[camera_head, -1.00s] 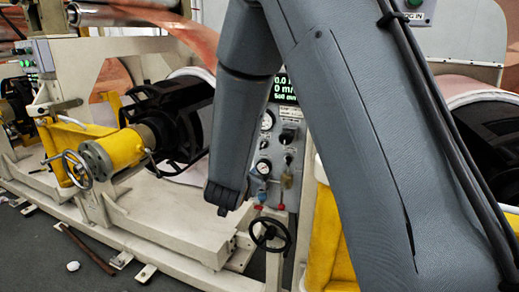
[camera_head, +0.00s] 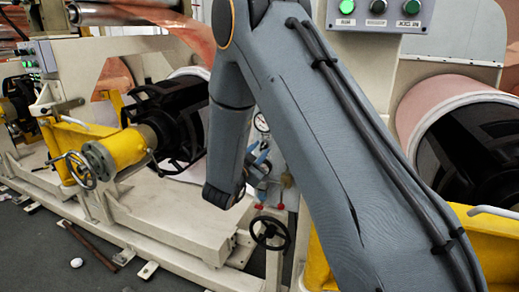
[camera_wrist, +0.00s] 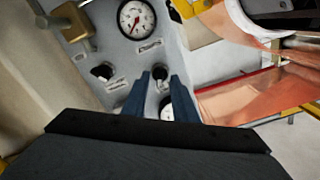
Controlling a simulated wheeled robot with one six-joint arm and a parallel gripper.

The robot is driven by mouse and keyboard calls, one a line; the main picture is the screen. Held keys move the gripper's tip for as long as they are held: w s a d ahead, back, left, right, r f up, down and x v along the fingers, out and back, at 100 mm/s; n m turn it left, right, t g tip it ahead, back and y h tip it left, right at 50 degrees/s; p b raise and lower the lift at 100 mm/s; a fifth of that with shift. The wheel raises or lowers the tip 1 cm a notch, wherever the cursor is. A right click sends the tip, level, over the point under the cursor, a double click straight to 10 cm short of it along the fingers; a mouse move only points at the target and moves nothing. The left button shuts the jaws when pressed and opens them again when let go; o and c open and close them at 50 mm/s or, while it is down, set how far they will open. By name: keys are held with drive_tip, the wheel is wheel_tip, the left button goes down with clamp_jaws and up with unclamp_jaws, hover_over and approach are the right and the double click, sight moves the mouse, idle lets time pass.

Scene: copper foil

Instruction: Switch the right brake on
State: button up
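The grey control panel (camera_wrist: 118,55) fills the upper middle of the wrist view, with two black rotary switches, a left one (camera_wrist: 102,72) and a right one (camera_wrist: 160,76). Their labels are too small to read. My gripper (camera_wrist: 162,78) is open, its two blue fingers apart, with the right switch showing between the tips; I cannot tell whether they touch it.
A pressure gauge (camera_wrist: 137,19) sits above the switches, and another (camera_wrist: 166,108) shows between the fingers. A brass fitting (camera_wrist: 73,22) protrudes at the upper left. A black handwheel (camera_head: 270,233) stands below the panel. Yellow machine parts and copper rolls (camera_head: 440,100) flank it.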

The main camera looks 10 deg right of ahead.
drive_tip(key=shift+w+d, duration=0.15)
drive_tip(key=shift+w, duration=0.05)
clamp_jaws()
drive_tip(key=shift+n, duration=0.3)
drive_tip(key=n+p, duration=0.1)
drive_tip(key=n, duration=0.4)
drive_tip(key=n+p, duration=0.2)
drive_tip(key=n, duration=0.4)
drive_tip(key=shift+w+n, duration=0.1)
drive_tip(key=shift+n, duration=0.2)
idle(0.4)
